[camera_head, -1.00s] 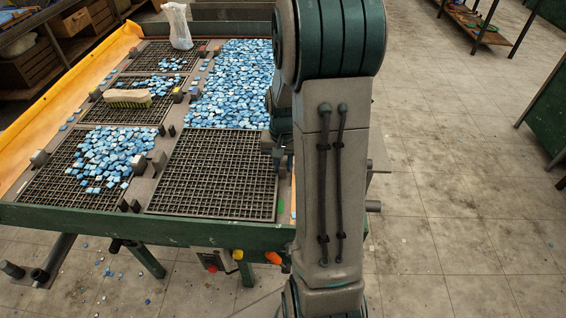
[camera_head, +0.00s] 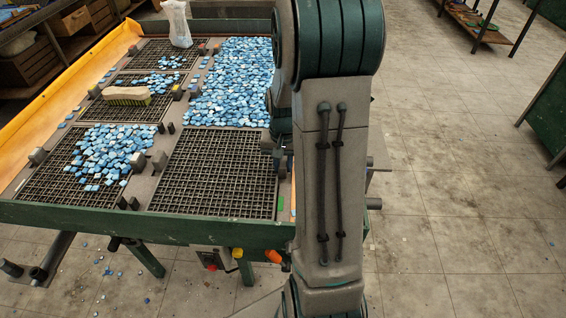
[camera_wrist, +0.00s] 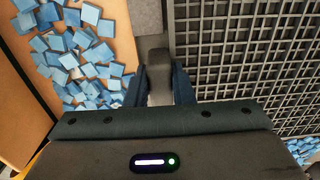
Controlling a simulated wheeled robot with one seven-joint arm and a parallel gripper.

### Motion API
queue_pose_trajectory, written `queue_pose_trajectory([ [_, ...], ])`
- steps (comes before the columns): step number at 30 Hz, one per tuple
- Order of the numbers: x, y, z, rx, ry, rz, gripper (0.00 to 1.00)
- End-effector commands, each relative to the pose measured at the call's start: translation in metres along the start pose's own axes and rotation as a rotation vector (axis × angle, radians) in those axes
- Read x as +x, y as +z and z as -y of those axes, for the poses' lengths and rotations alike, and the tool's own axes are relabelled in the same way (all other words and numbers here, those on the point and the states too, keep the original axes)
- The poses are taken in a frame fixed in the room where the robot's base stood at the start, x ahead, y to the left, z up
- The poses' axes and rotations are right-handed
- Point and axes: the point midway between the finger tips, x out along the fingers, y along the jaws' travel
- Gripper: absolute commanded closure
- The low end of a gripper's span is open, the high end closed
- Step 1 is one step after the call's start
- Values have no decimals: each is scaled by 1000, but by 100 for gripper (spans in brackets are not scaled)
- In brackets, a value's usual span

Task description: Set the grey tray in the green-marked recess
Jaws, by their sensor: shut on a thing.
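A grey gridded tray (camera_head: 212,172) lies flat and empty of tiles at the near right of the table. It also shows at the right of the wrist view (camera_wrist: 245,50). My gripper (camera_wrist: 159,95) is shut on a grey block, like a handle, at the tray's edge. In the head view my gripper (camera_head: 281,160) is at the tray's right side, mostly hidden by my arm. A small green mark (camera_head: 281,201) shows by the tray's near right corner. Whether the tray sits fully down in a recess, I cannot tell.
Blue tiles (camera_head: 230,85) fill the panel behind the tray. Other grids at the left (camera_head: 60,180) carry tiles, and a brush (camera_head: 126,96) lies there. Loose tiles (camera_wrist: 85,50) lie between my gripper and the table's wooden rim (camera_wrist: 20,95). A pale bag (camera_head: 178,22) stands at the back.

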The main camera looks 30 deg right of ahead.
Motion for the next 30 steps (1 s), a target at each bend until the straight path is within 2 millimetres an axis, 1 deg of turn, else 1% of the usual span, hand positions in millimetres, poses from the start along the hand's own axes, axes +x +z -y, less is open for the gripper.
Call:
queue_pose_trajectory([
  [14,10,0,0,0,-1,-1,100],
  [15,9,0,0,0,-1,-1,70],
  [17,9,0,0,0,-1,-1,53],
  [26,8,0,0,0,0,0,53],
  [29,2,-1,0,0,0,-2,53],
  [30,-4,-1,0,0,0,-4,53],
])
